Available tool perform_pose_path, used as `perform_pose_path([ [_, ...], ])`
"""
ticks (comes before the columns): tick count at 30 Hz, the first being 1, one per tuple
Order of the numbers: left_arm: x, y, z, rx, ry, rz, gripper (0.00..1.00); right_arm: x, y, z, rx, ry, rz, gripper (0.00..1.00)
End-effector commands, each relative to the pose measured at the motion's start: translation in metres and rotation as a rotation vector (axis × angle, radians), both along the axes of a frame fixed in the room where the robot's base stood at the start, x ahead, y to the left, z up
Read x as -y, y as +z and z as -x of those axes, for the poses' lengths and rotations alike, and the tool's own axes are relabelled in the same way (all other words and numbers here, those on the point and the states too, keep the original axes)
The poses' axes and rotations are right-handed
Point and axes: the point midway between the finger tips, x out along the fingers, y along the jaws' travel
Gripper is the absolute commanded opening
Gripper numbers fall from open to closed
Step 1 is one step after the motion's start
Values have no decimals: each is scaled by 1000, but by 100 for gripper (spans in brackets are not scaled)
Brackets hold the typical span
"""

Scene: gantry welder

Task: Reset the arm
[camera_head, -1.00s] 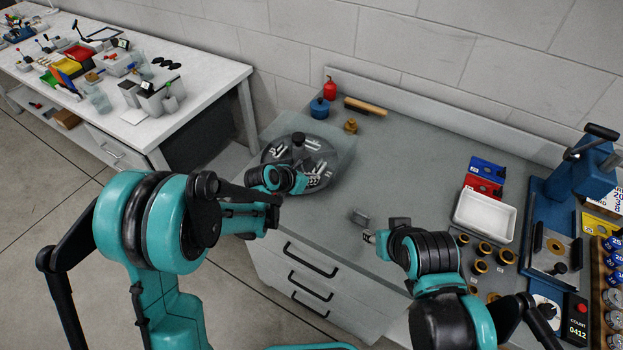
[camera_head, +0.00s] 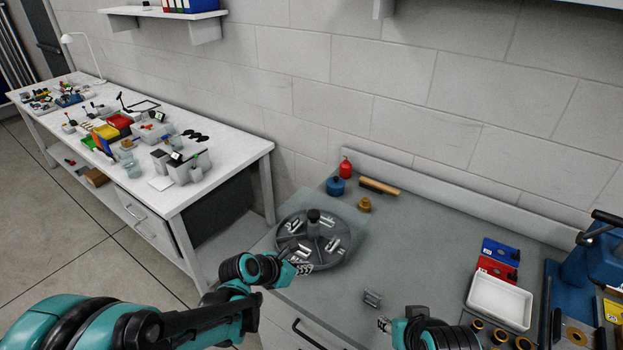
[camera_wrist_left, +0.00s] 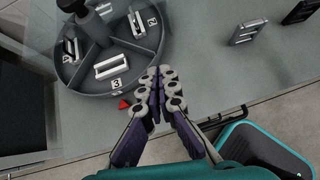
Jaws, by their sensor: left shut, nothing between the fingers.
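My left gripper (camera_head: 302,268) is at the near rim of the round grey tray (camera_head: 287,257) in the head view. In the left wrist view its fingers (camera_wrist_left: 158,90) are together with nothing between them, just outside the tray (camera_wrist_left: 98,92) near the compartment marked 3. The tray has a dark central knob (camera_head: 313,216) and metal parts in its numbered compartments. My right gripper (camera_head: 384,325) shows only its tip at the bottom of the head view, close to a loose grey metal part (camera_head: 372,298); its jaw opening is not clear.
A blue container (camera_head: 335,186), a red bottle (camera_head: 346,168) and a brass piece (camera_head: 364,205) stand behind the tray. A white bin (camera_head: 499,302) and a blue fixture (camera_head: 590,262) are at right. The grey bench middle is clear. A white table (camera_head: 235,152) stands at left.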

Motion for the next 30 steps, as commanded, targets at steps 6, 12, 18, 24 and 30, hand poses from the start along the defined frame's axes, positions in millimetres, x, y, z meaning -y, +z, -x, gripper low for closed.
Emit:
perform_pose_path([
  [6, -11, 12, 12, 81, -100, -127, 0, 0, 0, 0, 0, 0, 0, 40],
  [12, -50, 44, 56, 323, -484, -581, 0, 0, -1, 0, 0, 0, 0, 40],
  [18, -95, 66, 114, 524, -997, -1083, 0, 0, -1, 0, 0, 0, 0, 40],
  [24, -132, 72, 166, 627, -1512, -1470, 0, 0, -1, 0, 0, 0, 0, 40],
  [30, -151, 72, 192, 654, -1817, -1642, 0, 0, -1, 0, 0, 0, 0, 40],
])
